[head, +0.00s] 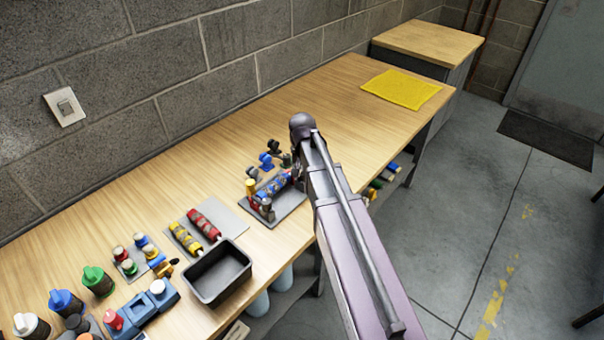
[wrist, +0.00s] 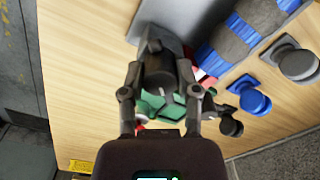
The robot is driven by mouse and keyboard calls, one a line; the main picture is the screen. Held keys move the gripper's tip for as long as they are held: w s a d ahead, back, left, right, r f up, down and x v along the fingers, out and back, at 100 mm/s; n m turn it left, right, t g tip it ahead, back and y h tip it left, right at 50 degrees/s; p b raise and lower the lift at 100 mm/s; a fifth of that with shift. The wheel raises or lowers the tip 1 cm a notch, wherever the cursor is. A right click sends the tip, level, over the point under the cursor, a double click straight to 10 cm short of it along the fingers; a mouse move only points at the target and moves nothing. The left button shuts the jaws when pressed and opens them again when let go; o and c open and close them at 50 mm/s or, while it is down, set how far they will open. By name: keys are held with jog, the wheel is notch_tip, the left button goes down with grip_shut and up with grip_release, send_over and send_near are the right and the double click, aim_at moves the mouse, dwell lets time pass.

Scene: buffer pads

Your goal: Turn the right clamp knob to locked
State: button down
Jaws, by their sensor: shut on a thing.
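The right clamp knob (wrist: 160,72) is a dark, rounded knob at the end of the grey fixture plate in the wrist view. My gripper (wrist: 160,80) has one finger on each side of it and is shut on it. Which way the knob is turned cannot be told. The fixture plate (head: 287,212) lies on the bench in the head view and carries a blue banded roll (head: 272,188). The roll also shows in the wrist view (wrist: 246,32). In the head view my arm hides the fixture's right end, the gripped knob and my gripper.
A blue knob (wrist: 252,98) and a black knob (wrist: 231,126) stand close by. A black bin (head: 218,272) and red and yellow rolls lie left. A yellow mat (head: 401,90) lies at the far end, with clear bench before it.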

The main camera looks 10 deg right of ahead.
jog(key=n, duration=0.4)
jog(key=shift+d+n, duration=0.1)
jog(key=shift+n, duration=0.2)
jog(key=n, duration=0.5)
dwell(0.3)
jog(key=shift+c, duration=1.7)
grip_release()
jog(key=shift+m, duration=0.3)
